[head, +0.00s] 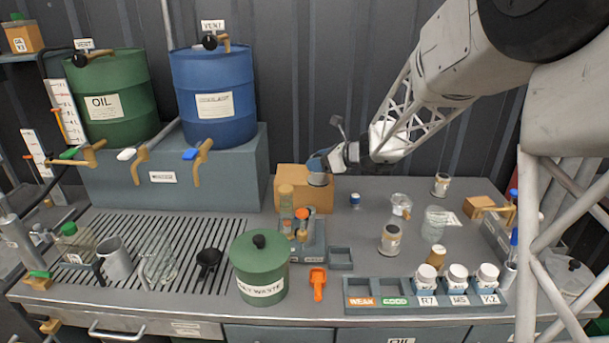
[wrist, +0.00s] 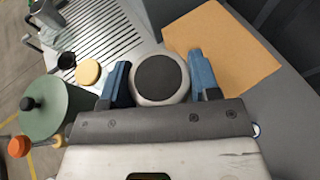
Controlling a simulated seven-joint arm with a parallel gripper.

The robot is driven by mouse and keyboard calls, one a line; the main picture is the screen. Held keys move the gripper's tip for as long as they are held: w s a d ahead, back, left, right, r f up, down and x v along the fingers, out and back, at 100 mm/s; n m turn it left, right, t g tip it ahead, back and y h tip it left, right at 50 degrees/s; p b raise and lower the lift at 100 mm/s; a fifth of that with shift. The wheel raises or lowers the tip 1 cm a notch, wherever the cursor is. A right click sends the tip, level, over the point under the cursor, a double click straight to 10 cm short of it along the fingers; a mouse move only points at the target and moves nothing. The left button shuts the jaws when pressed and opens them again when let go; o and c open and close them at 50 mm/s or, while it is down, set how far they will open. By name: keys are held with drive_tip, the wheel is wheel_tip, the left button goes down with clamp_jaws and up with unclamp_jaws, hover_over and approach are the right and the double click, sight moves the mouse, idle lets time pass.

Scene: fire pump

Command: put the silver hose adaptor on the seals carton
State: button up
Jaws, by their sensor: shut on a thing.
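The silver hose adaptor (wrist: 160,78) is a round silver piece with a dark disc on its end, between my gripper's blue fingers. My gripper (head: 318,165) is shut on it; the adaptor (head: 318,180) shows below the fingers in the head view. A plain brown carton (head: 290,178), probably the seals carton, stands at the back of the bench; no label on it is readable. The adaptor overlaps the carton's upper right part in the head view. In the wrist view the carton top (wrist: 225,50) lies beside and beyond it. I cannot tell whether they touch.
A jar with an orange-tan lid (head: 286,195) stands at the carton's front left. A green waste canister (head: 259,265), a grey-blue stand (head: 312,250) and a label rack with white-capped jars (head: 420,298) are nearer. A smaller brown box (head: 480,206) is far right.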

drive_tip(key=shift+s+a+r, duration=0.1)
drive_tip(key=shift+s+a, duration=0.2)
drive_tip(key=shift+s, duration=0.3)
drive_tip(key=shift+s+a, duration=0.25)
drive_tip(key=shift+s, duration=0.35)
drive_tip(key=shift+w, duration=0.1)
hover_over(304, 174)
drive_tip(key=shift+w+f, duration=0.2)
drive_tip(key=shift+f, duration=0.55)
drive_tip(key=shift+f, duration=0.1)
drive_tip(key=shift+f, duration=1.65)
drive_tip(key=shift+f, duration=0.15)
drive_tip(key=o, duration=1.1)
